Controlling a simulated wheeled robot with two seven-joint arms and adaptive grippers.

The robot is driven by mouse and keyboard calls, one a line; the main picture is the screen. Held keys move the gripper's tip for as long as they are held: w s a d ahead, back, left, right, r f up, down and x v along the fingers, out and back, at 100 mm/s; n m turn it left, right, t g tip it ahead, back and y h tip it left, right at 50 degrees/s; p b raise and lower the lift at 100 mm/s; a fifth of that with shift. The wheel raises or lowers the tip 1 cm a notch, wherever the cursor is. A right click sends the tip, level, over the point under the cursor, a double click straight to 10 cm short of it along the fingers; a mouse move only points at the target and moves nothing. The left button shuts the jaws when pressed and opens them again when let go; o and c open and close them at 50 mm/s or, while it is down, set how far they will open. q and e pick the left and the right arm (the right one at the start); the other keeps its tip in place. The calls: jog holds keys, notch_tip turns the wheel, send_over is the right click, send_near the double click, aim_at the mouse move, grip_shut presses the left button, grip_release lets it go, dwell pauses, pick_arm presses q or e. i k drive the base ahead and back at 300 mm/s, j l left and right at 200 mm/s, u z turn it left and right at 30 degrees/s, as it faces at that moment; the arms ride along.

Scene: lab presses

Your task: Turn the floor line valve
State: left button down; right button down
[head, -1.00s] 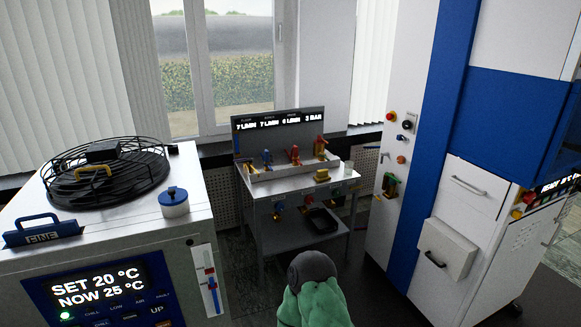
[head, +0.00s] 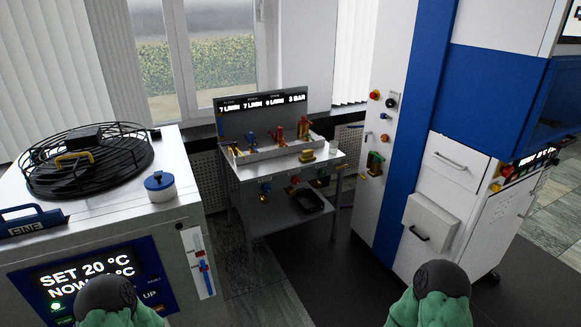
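A small metal bench (head: 238,172) stands below the window, with a dark display panel (head: 262,102) at its back reading 7, 7 and 6 L/MIN and 3 BAR. Valves with a blue handle (head: 251,138), a red handle (head: 278,134) and a taller red and yellow fitting (head: 303,127) stand in its top tray. More small fittings hang under the top, one blue and yellow (head: 264,190). I cannot tell which is the floor line valve; the labels are too small. Two green-covered parts of my arms show at the bottom edge; neither gripper is in view.
A white chiller (head: 100,215) with a caged fan (head: 85,160) stands at the left. A tall white and blue cabinet (head: 420,130) stands at the right. A black tray (head: 308,203) is on the bench's lower shelf. Floor (head: 290,270) in front of the bench is clear.

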aim_at(266, 188)
jog(key=i+l+z, duration=0.45)
jog(key=i+z, duration=0.6)
jog(key=i+u, duration=0.3)
jog(key=i+l+u, duration=0.3)
jog(key=i+j+u, duration=0.2)
jog(key=u, duration=0.2)
jog(key=i+u, duration=0.65)
jog(key=u, duration=0.15)
